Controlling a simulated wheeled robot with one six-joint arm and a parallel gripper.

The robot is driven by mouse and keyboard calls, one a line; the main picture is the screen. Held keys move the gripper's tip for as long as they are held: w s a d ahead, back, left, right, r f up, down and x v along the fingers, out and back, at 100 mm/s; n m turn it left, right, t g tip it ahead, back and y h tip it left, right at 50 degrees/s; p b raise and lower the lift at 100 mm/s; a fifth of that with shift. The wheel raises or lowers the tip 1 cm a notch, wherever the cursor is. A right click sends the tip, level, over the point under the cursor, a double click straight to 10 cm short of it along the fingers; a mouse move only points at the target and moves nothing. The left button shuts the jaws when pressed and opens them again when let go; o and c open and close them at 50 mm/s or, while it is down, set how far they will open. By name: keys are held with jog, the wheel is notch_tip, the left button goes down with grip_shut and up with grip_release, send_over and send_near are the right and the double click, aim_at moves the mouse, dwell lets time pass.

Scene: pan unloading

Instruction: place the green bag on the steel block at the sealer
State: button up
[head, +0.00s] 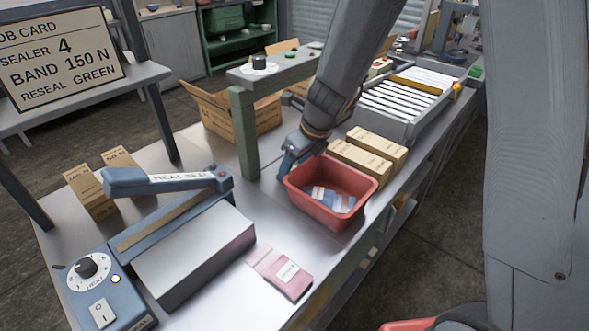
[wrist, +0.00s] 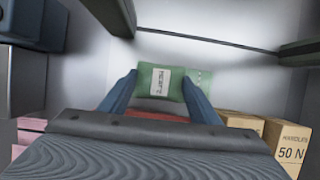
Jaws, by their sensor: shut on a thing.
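The green bag (wrist: 180,82), with a white label, is between the two fingers of my gripper (wrist: 160,84) in the wrist view. My gripper is shut on it. In the head view my gripper (head: 289,158) is beside the far left edge of the red bin, and the bag is hidden there. The steel block (head: 195,258) lies on the table against the blue heat sealer (head: 168,182), to the left of and nearer than my gripper. The block's bare top has nothing on it. The sealer's arm is raised over a tan strip.
The red bin (head: 296,193) holds blue and white packets. A pink bag (head: 280,272) lies right of the block. Cartons (head: 362,160) stand behind the bin. A raised shelf on a green post (head: 243,135) stands left of my gripper. A job card (head: 62,52) reads "RESEAL GREEN".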

jog(key=shift+f, duration=0.15)
jog(key=shift+f, duration=0.15)
jog(key=o, duration=1.1)
